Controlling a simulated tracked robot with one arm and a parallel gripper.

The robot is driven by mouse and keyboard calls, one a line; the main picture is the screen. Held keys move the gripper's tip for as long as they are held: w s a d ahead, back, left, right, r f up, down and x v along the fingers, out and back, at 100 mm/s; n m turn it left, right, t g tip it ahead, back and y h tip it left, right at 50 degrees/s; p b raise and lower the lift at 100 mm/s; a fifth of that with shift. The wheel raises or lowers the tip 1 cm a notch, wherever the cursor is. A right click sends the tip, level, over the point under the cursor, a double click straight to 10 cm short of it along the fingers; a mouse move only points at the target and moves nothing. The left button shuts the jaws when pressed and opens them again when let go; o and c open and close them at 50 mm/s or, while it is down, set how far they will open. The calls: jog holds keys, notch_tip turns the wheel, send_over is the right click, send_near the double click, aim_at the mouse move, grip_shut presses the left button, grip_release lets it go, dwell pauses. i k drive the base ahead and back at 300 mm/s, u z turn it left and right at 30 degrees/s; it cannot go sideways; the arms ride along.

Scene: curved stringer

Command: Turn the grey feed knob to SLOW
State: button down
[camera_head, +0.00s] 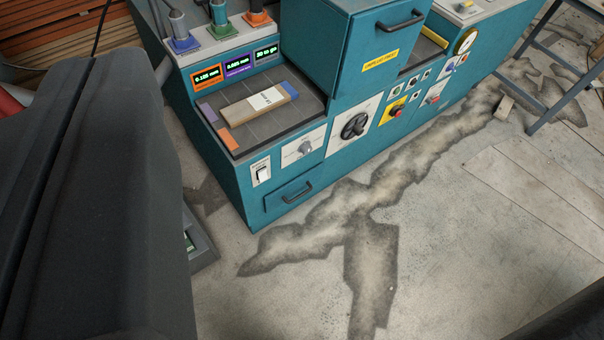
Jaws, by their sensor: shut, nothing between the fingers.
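The grey feed knob (306,147) sits on a small white plate on the front of the teal machine (232,188), between a white rocker switch (263,173) and a large black handwheel-like knob (354,126). The marks on its plate are too small to read, and I cannot tell which setting it points at. My gripper's fingers do not show in the camera_head view. A large dark form, likely part of my arm, fills the left side, well apart from the knob. Nothing covers the knob.
A drawer with a black handle (297,191) is below the knob. A wooden block with a label (262,100) lies on the dark bed above. A yellow-backed red knob (395,111) is further right. Stained floor (374,251) in front is clear; a metal-legged table (566,95) stands right.

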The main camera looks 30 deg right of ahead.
aim_at(305, 148)
jog(key=k, duration=1.1)
jog(key=z, duration=0.35)
jog(key=k, duration=1)
jog(key=z, duration=0.7)
jog(key=i, duration=1.6)
jog(key=u, duration=0.4)
jog(key=i, duration=1.15)
jog(key=u, duration=1.05)
jog(key=i, duration=0.25)
jog(key=u, duration=0.05)
